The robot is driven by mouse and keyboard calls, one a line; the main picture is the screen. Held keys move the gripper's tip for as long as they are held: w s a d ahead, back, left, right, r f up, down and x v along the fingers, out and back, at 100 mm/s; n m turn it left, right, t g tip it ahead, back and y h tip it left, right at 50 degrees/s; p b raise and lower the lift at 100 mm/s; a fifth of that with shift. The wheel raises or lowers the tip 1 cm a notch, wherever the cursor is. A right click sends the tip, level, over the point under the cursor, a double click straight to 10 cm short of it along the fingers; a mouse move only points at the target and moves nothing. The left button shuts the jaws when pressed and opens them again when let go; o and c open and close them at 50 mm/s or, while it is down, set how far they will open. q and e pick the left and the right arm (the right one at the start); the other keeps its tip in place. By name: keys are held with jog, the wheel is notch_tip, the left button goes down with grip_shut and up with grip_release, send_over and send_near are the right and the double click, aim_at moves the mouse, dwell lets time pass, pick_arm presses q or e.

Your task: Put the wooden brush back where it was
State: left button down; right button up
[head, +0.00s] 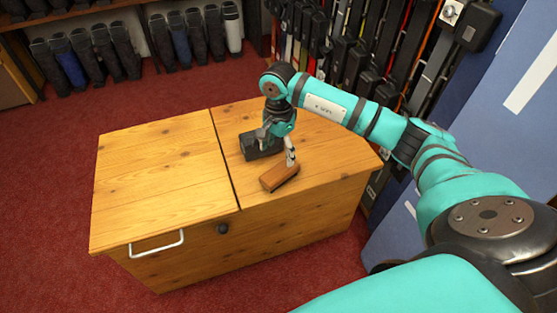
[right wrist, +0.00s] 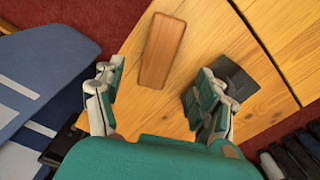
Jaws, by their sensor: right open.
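The wooden brush (head: 280,178) lies on the right half of the wooden bench top, at its front edge. It shows as a plain brown block in the right wrist view (right wrist: 162,52). Its bristles are not visible. My right gripper (head: 277,151) is open and empty above the bench top, between the brush and a dark block (head: 258,148). In the right wrist view the fingers (right wrist: 160,90) are spread wide, with the brush ahead of the gap between them. One finger partly covers the dark block (right wrist: 238,78). My left gripper is not in view.
The wooden bench (head: 165,175) has a seam across its top, and its left half is bare. A metal handle (head: 157,244) and a dark knob (head: 222,229) are on its front. Racks of boots (head: 110,50) and skis stand behind. A blue panel (head: 485,130) stands at right.

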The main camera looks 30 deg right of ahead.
jog(key=s+a+r+m+t+y, duration=0.15)
jog(key=a+y, duration=0.35)
jog(key=a, duration=0.7)
jog(key=s+a+r+m+y, duration=0.1)
jog(key=a+r+y, duration=0.3)
jog(key=a, duration=0.8)
jog(key=a+r+m+t+y, duration=0.5)
jog(key=r+m+t+y, duration=0.4)
jog(key=r+m, duration=0.45)
jog(key=w+d+f+m+t+h, duration=0.25)
jog(key=d+m+t+h, duration=0.75)
jog(key=m, duration=0.7)
jog(key=s+d+f+m+g+h, duration=0.3)
jog(key=d+f+m+g+h, duration=0.2)
jog(key=d+f+m+h, duration=0.5)
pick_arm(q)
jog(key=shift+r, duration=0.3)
pick_arm(e)
jog(key=s+a+f+m+g+y, duration=0.1)
jog(key=s+f+m+g, duration=0.4)
jog(key=s, duration=0.6)
jog(key=s+a+f+m+g+y, duration=0.1)
jog(key=s+f+m+g, duration=0.4)
jog(key=s, duration=0.7)
notch_tip(320, 180, down, 4)
jog(key=shift+a+f+m+g, duration=0.2)
jog(key=shift+m+g, duration=0.2)
jog(key=shift+g, duration=0.55)
